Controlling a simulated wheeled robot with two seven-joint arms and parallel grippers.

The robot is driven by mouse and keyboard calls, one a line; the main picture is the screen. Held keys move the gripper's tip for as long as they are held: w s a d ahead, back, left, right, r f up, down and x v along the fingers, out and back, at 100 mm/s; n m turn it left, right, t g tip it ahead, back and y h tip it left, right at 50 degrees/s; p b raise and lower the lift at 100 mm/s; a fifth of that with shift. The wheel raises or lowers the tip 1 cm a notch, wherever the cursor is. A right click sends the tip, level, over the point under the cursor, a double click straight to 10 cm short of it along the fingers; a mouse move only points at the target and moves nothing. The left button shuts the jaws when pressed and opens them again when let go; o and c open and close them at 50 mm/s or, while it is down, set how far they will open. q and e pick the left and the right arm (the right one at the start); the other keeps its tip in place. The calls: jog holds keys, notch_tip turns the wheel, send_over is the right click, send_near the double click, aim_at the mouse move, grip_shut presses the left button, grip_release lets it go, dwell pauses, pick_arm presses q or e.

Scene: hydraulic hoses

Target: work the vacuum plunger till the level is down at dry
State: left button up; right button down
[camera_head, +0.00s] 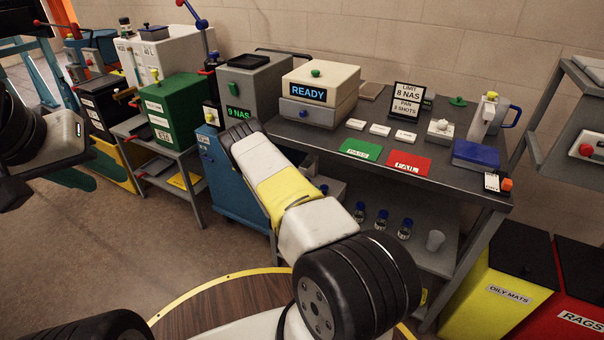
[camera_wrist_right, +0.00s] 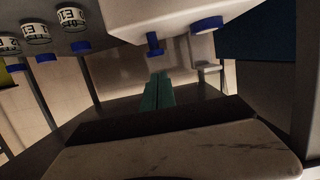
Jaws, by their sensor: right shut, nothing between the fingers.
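No part can be read as the vacuum plunger, and no dry mark is legible. A white pump-like piece (camera_head: 489,112) stands at the right of the bench. My right arm reaches over to the bench's left end; its gripper is hidden in the head view. In the right wrist view the green fingers of my right gripper (camera_wrist_right: 158,80) are together and empty. My left gripper (camera_head: 14,192) is dark and cut by the left edge; its jaws are unclear.
The bench (camera_head: 455,189) carries a READY unit (camera_head: 319,85), a green card (camera_head: 361,149) and a red card (camera_head: 409,163). Several blue-capped bottles (camera_head: 381,219) stand on its lower shelf. A green box (camera_head: 176,108) is at left; an oily-mats bin (camera_head: 512,275) is at right. A blue cart (camera_head: 228,180) stands beside my right arm.

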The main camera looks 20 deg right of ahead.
jog(key=v, duration=0.3)
jog(key=shift+s+a+r, duration=0.1)
jog(key=shift+s+a, duration=0.1)
jog(key=shift+a, duration=0.05)
dwell(0.8)
